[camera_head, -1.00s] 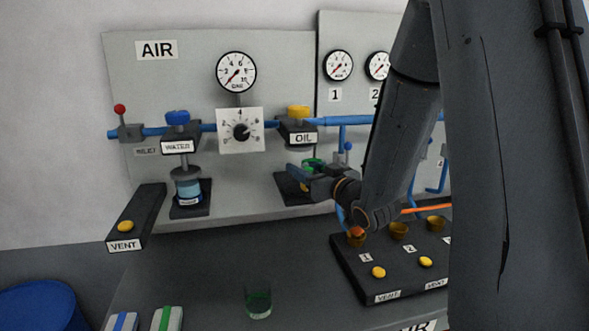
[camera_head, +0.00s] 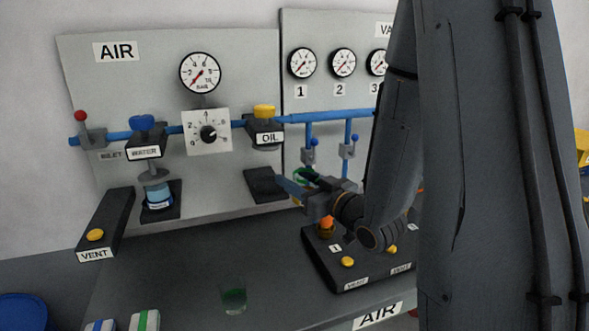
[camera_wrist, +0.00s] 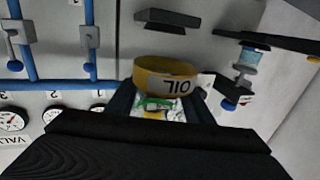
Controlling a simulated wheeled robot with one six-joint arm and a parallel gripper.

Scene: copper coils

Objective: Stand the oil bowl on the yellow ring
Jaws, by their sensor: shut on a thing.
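My gripper (camera_head: 296,186) is shut on the oil bowl, to the right of the bare black oil pad (camera_head: 263,183). In the head view only a little green of the oil bowl (camera_head: 301,174) shows between the jaws; the rest is hidden. The wrist view is upside down. There the bowl's yellow band marked OIL (camera_wrist: 164,82) and a green part beside it show between the dark fingers. I cannot make out a separate yellow ring in either view.
The blue water bowl (camera_head: 158,193) stands on its pad at the left. A glass with green liquid (camera_head: 233,296) stands on the bench front. A black vent block (camera_head: 350,273) with yellow buttons lies below my gripper. My arm hides the bench's right side.

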